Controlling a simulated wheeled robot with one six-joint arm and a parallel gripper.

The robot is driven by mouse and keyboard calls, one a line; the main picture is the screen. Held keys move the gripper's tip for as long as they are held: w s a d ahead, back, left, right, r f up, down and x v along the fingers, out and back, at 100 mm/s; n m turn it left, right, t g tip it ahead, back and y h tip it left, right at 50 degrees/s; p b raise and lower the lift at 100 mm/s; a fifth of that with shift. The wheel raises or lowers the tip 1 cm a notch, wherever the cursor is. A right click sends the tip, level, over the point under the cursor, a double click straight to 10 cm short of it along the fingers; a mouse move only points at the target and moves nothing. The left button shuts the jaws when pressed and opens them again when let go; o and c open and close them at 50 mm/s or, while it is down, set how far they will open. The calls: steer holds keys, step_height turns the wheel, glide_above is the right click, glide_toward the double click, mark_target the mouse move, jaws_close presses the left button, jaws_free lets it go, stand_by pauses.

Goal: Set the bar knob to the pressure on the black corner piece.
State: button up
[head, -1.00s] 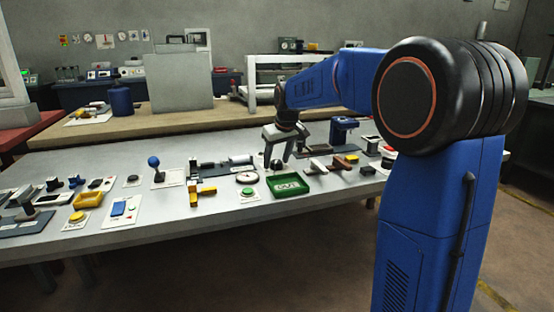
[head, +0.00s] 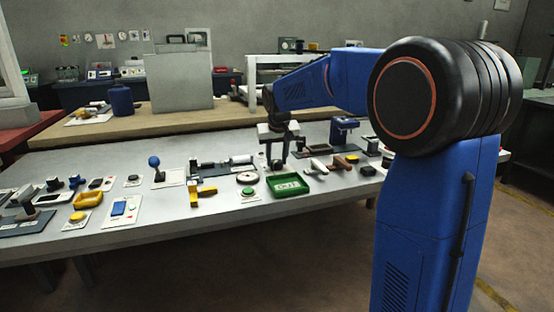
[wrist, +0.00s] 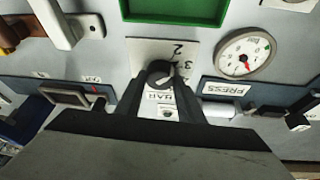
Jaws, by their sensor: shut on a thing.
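The bar knob (wrist: 159,71) is a small dark round knob with a pale pointer mark, on a white plate (wrist: 142,50) printed with numbers and BAR, upside down in the wrist view. My gripper (wrist: 161,84) has its two dark fingers on either side of the knob and is shut on it. In the head view my gripper (head: 276,160) points down at the bench behind the green tray, and its fingers hide the knob. I cannot make out a black corner piece with a readable pressure on it in either view.
A round gauge with a red needle (wrist: 245,54) lies beside the knob plate, near a dark panel labelled PRESS (wrist: 225,89). A green tray (head: 272,191), a yellow corner piece (head: 196,195) and a blue-ball lever (head: 154,162) stand close by.

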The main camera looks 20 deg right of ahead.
steer(key=shift+w+m+g+h, duration=0.1)
steer(key=shift+m+g+h, duration=0.4)
steer(key=shift+m, duration=1.5)
steer(key=shift+a, duration=0.1)
steer(key=o, duration=1.1)
steer(key=shift+c, duration=0.2)
steer(key=v, duration=1.7)
steer(key=shift+s+a, duration=0.3)
steer(key=shift+r, duration=0.1)
